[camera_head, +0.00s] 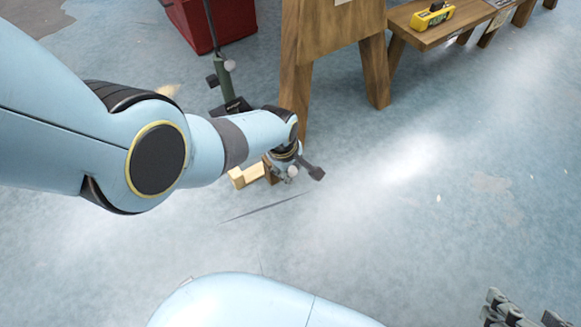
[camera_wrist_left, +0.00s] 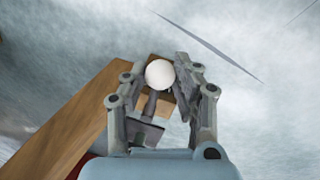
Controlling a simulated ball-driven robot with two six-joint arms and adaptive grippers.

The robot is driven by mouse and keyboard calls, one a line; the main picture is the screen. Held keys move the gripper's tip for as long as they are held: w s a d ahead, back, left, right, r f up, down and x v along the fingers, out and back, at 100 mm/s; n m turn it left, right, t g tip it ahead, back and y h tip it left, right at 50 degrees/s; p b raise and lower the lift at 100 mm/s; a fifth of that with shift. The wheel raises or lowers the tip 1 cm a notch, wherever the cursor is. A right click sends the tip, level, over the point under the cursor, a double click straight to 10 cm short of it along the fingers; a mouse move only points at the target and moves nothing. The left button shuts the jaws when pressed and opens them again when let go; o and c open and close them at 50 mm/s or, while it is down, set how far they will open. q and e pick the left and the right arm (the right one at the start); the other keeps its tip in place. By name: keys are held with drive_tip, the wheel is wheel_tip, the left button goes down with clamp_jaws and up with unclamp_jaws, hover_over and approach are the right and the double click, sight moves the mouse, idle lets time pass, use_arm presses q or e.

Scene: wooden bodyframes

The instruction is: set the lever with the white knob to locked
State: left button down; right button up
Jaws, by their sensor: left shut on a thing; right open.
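The white knob (camera_wrist_left: 160,73) shows in the left wrist view on a dark lever stem (camera_wrist_left: 151,103), between the fingers of my left gripper (camera_wrist_left: 163,78). The gripper is shut on the knob. A small wooden block (camera_wrist_left: 160,100) shows behind the stem. In the head view my left gripper (camera_head: 288,165) is low, beside a pale wooden block (camera_head: 248,176), and my wrist partly hides the lever there. I cannot read the lever's setting. My right gripper (camera_head: 523,312) is open and empty at the bottom right, partly cut off.
A wooden stand (camera_head: 333,40) with thick legs rises behind my left gripper. A wooden bench (camera_head: 440,30) bears a yellow device (camera_head: 432,16) at top right. A red box (camera_head: 210,20) and a green post (camera_head: 223,78) stand at the top. Open floor lies right.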

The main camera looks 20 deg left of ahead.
use_arm(q)
drive_tip(key=c, duration=1)
unclamp_jaws()
drive_tip(key=shift+w, duration=0.1)
drive_tip(key=shift+s+a+r, duration=0.1)
drive_tip(key=shift+s+r, duration=0.15)
drive_tip(key=shift+r, duration=1)
drive_tip(key=shift+s+a+r, duration=0.1)
drive_tip(key=shift+s+r, duration=0.15)
drive_tip(key=shift+r, duration=0.95)
drive_tip(key=shift+s+a+r, duration=0.1)
drive_tip(key=shift+s+r, duration=0.15)
drive_tip(key=shift+r, duration=1)
